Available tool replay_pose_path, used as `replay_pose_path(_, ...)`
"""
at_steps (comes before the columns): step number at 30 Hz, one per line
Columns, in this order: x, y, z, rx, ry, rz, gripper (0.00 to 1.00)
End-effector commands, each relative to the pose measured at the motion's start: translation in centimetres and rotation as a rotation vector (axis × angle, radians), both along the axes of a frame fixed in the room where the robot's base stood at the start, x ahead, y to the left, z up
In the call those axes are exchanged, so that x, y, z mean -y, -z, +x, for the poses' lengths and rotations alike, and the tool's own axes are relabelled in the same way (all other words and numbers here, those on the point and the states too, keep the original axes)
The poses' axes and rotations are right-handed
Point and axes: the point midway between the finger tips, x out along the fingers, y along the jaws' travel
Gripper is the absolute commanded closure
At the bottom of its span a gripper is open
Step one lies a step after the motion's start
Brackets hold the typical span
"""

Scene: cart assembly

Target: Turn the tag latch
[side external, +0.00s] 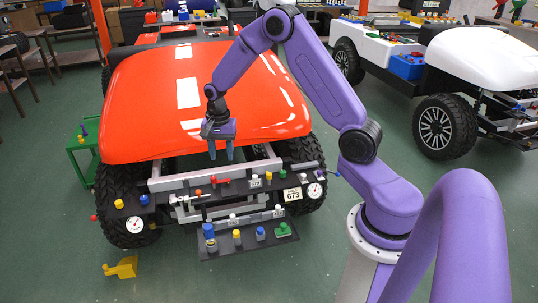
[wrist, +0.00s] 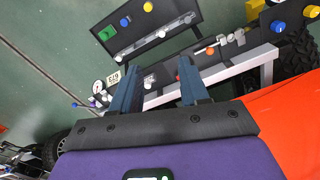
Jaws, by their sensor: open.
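My gripper (side external: 221,154) is open and empty, pointing down in front of the red hood and above the dark front panel of the cart. In the wrist view its two fingers (wrist: 159,66) stand apart over the panel. A white tag reading 673 (side external: 293,194) sits at the right part of the panel, right of my gripper; it also shows in the wrist view (wrist: 113,77), left of the fingers. A red handle (side external: 221,181) and a small white labelled part (side external: 256,181) are on the panel below my gripper. I cannot tell which part is the tag latch.
Round gauges (side external: 315,190) sit at the panel's ends. A lower dark shelf (side external: 248,242) carries blue, yellow and green knobs. The red hood (side external: 215,90) is close behind my gripper. A yellow block (side external: 121,268) lies on the floor; a green stand (side external: 82,155) is at left.

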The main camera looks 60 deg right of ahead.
Motion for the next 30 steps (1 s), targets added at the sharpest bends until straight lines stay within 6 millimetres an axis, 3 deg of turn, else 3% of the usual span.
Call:
replay_pose_path(1, 2.3, 1.4, 0.7, -0.005, 0.109, 0.001, 0.55)
replay_pose_path(7, 11.2, 6.5, 1.9, -0.009, 0.546, 0.003, 0.55)
replay_pose_path(12, 18.5, 10.9, 0.7, -0.011, 0.899, 0.004, 0.55)
replay_pose_path(15, 21.6, 13.1, -0.5, -0.012, 1.061, 0.006, 0.55)
replay_pose_path(21, 24.8, 15.3, -2.2, -0.009, 1.235, 0.007, 0.55)
replay_pose_path(30, 25.2, 17.4, -2.5, -0.011, 1.255, 0.006, 0.55)
